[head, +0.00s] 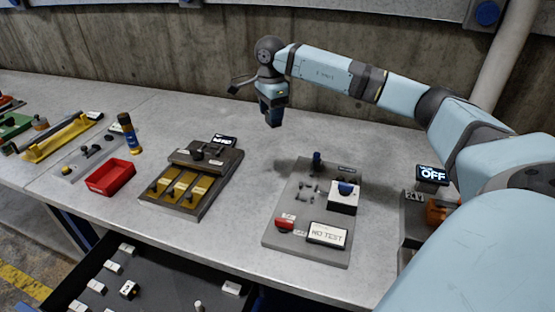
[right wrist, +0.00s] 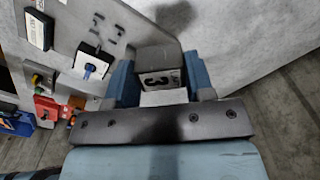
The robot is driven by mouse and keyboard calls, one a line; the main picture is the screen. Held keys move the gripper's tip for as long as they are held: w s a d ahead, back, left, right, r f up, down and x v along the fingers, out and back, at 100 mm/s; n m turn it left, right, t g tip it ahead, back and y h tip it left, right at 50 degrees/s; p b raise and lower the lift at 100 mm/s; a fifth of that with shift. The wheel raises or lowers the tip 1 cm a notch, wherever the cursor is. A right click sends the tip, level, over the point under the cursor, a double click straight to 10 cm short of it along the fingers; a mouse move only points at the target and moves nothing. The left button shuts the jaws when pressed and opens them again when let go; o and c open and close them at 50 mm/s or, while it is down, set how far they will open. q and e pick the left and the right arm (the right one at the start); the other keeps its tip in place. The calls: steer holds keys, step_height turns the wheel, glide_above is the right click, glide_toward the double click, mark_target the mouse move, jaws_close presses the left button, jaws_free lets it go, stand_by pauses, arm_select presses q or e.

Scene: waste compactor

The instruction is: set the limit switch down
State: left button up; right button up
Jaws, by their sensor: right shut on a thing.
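My right gripper (head: 272,112) is held up above the bench, behind the test board, with its fingers pointing down. In the head view the held block cannot be told from the dark fingertips. The grey test board (head: 281,240) lies below, apart from the gripper, with a "NO TEST" display (head: 327,235). My left gripper is not in view.
A fixture with yellow slots (head: 180,187) and a red tray (head: 110,178) stand left. An "OFF" display (head: 432,174) stands right, beside my arm. An open drawer (head: 150,270) with several small white-labelled parts is in front. The bench between fixture and board is clear.

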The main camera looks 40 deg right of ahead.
steer(key=shift+w+d+f, duration=0.1)
steer(key=shift+d+f, duration=0.1)
steer(key=shift+f, duration=0.3)
step_height(320, 180, down, 19)
steer(key=shift+r+p, duration=0.1)
steer(key=shift+p, duration=0.3)
steer(key=o, duration=1)
steer(key=shift+c, duration=0.2)
